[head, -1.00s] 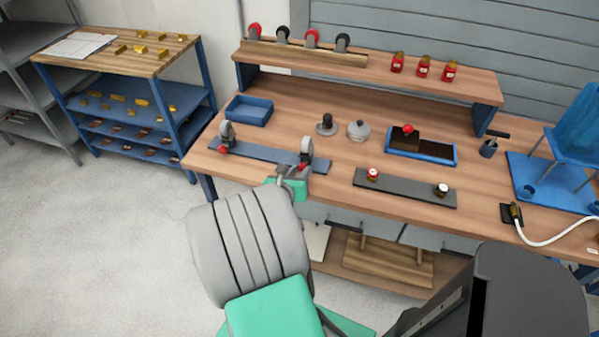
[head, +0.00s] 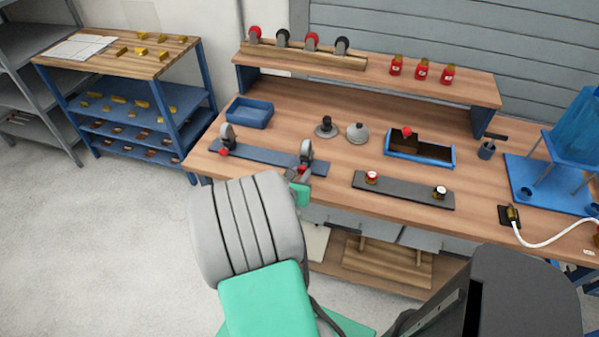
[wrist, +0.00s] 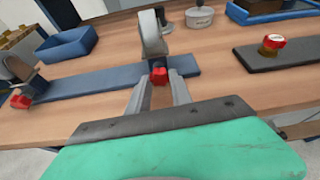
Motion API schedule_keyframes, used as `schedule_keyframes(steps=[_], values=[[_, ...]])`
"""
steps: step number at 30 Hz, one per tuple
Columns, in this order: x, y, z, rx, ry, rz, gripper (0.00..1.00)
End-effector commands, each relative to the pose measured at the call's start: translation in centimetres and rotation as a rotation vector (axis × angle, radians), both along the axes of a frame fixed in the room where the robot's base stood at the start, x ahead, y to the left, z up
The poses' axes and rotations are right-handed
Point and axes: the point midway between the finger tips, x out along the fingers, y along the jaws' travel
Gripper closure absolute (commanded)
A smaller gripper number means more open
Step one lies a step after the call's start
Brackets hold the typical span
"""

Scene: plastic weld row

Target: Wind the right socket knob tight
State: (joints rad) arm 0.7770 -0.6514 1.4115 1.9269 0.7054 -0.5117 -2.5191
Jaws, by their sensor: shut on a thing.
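A blue-grey strip (head: 265,159) on the bench carries two upright round grey sockets, each with a red knob low at its front. The right socket (head: 306,152) also shows in the wrist view (wrist: 153,38). Its red knob (wrist: 159,75) sits between the fingertips of my gripper (wrist: 160,84), which is shut on it. In the head view my gripper (head: 301,178) is at the strip's right end, partly hidden by my arm. The left socket (head: 227,134) and its red knob (head: 223,152) stand apart from my gripper.
A dark strip (head: 405,190) with two small capped fittings lies to the right. Behind are a blue bin (head: 249,112), two grey round pieces and a blue-rimmed tray (head: 420,159). A raised shelf (head: 465,86) runs along the back.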

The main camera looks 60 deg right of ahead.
Motion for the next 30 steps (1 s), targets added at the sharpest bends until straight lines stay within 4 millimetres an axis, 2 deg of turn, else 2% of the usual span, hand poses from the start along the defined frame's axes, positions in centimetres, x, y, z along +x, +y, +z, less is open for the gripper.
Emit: schedule_keyframes(steps=[12, 30], values=[[-0.37, 0.04, 0.13, 0.058, -0.320, -0.003, 1.00], [-0.19, 0.22, -0.09, 0.096, -0.530, 0.004, 1.00]])
